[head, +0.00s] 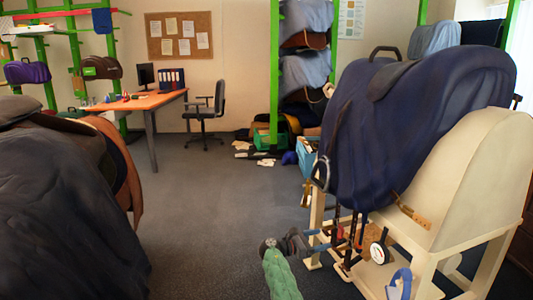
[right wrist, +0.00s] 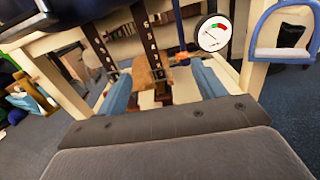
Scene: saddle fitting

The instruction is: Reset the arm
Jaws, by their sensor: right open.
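My right gripper (head: 328,239) has its two blue fingers apart, beside the lower front of the wooden saddle stand (head: 480,165). In the right wrist view its fingers (right wrist: 163,85) are spread, with dark punched straps (right wrist: 152,42) and a brown leather piece (right wrist: 146,65) showing beyond and between them. I cannot tell whether the fingers touch these. The straps (head: 356,238) hang below a dark blue covered saddle (head: 385,135) on the stand. My right forearm has a green sleeve. My left gripper is out of view.
A round dial (head: 379,252) and a blue stirrup (head: 399,284) are right of the gripper. Another dark covered saddle (head: 60,200) fills the left foreground. An orange desk (head: 140,102) and chair (head: 205,112) stand behind. The carpet between is clear.

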